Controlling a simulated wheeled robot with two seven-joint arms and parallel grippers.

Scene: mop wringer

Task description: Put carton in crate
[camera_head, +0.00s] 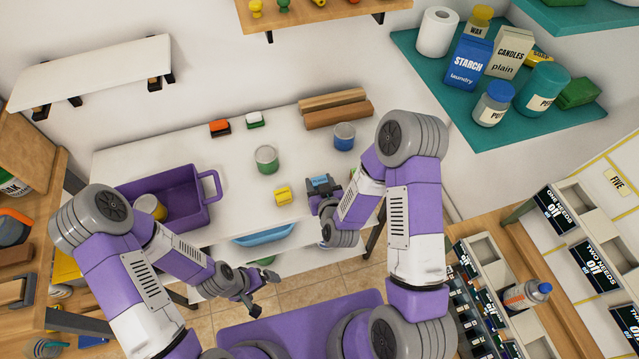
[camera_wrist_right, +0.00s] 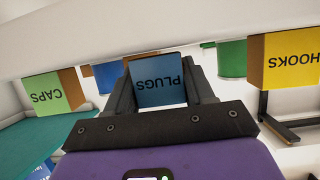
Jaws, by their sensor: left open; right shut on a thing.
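A small blue carton marked PLUGS (camera_head: 320,182) is held between the fingers of my right gripper (camera_head: 323,190), near the front edge of the white table. In the right wrist view the carton (camera_wrist_right: 160,88) sits between the dark fingers of my right gripper (camera_wrist_right: 160,100). The purple crate (camera_head: 213,186) stands on the table to the left, with a yellowish can (camera_head: 150,207) in it. My left arm hides part of the crate. My left gripper (camera_head: 264,292) is open and empty, in front of the table and below the crate in the picture.
A yellow box (camera_head: 283,195), a green can (camera_head: 266,159) and a blue can (camera_head: 344,136) stand on the table (camera_head: 225,207). The wrist view shows a HOOKS box (camera_wrist_right: 292,62) and a green CAPS box (camera_wrist_right: 46,93). Wooden blocks (camera_head: 335,108) lie behind.

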